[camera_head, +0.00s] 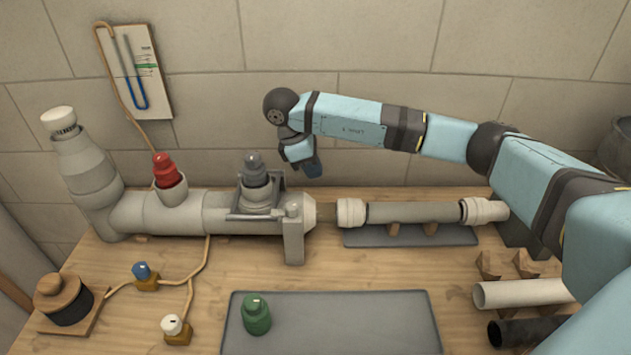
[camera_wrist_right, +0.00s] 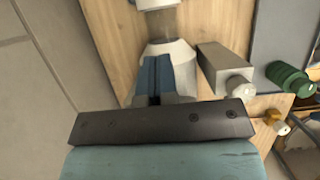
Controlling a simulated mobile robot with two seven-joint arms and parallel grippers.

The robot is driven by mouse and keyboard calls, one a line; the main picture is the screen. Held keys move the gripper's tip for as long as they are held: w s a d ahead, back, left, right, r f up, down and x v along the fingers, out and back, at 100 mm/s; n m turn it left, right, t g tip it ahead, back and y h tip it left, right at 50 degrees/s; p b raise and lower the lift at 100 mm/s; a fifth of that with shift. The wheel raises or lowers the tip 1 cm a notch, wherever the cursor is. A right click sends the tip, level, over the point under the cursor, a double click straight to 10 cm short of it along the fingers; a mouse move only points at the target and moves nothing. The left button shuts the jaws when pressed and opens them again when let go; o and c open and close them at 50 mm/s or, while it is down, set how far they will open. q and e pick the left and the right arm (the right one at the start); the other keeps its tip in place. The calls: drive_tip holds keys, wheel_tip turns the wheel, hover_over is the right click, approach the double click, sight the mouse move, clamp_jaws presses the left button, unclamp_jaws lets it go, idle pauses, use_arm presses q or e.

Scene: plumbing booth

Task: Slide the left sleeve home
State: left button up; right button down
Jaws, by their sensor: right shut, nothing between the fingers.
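The left sleeve (camera_head: 351,213) is a cream collar on the left end of the grey pipe piece (camera_head: 412,212). A gap separates it from the tapered end (camera_head: 309,213) of the large fixed pipe. The right sleeve (camera_head: 484,210) is a similar collar at the piece's right end. My right gripper (camera_head: 313,170) is shut and empty, above and behind the gap, apart from the left sleeve. In the right wrist view its blue fingers (camera_wrist_right: 153,75) are together in front of the tapered pipe end (camera_wrist_right: 178,52); part of a pale collar (camera_wrist_right: 155,4) shows at the top edge.
A grey block (camera_head: 293,235) stands at the fixed pipe's end. Wooden cradles on a grey plate (camera_head: 370,238) support the pipe piece. A grey mat (camera_head: 390,325) with a green plug (camera_head: 256,315) lies in front. Loose pipes (camera_head: 525,292) lie at right.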

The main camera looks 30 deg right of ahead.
sight(335, 207)
drive_tip(key=f, duration=0.1)
drive_tip(key=s+f+b, duration=0.1)
drive_tip(key=s+d+f, duration=0.1)
drive_tip(key=shift+d+f, duration=0.1)
drive_tip(key=shift+f, duration=0.2)
drive_tip(key=x, duration=0.4)
drive_tip(key=shift+w+d, duration=0.1)
drive_tip(key=shift+w, duration=0.1)
drive_tip(key=shift+s+d+f+b, duration=0.1)
drive_tip(key=shift+f+b, duration=0.05)
drive_tip(key=shift+f, duration=0.2)
drive_tip(key=shift+s+d+f+b, duration=0.1)
drive_tip(key=shift+f+b, duration=0.05)
drive_tip(key=shift+f, duration=0.2)
use_arm(q)
drive_tip(key=shift+s+d+f, duration=0.1)
drive_tip(key=shift+s+f, duration=0.25)
drive_tip(key=shift+s, duration=0.2)
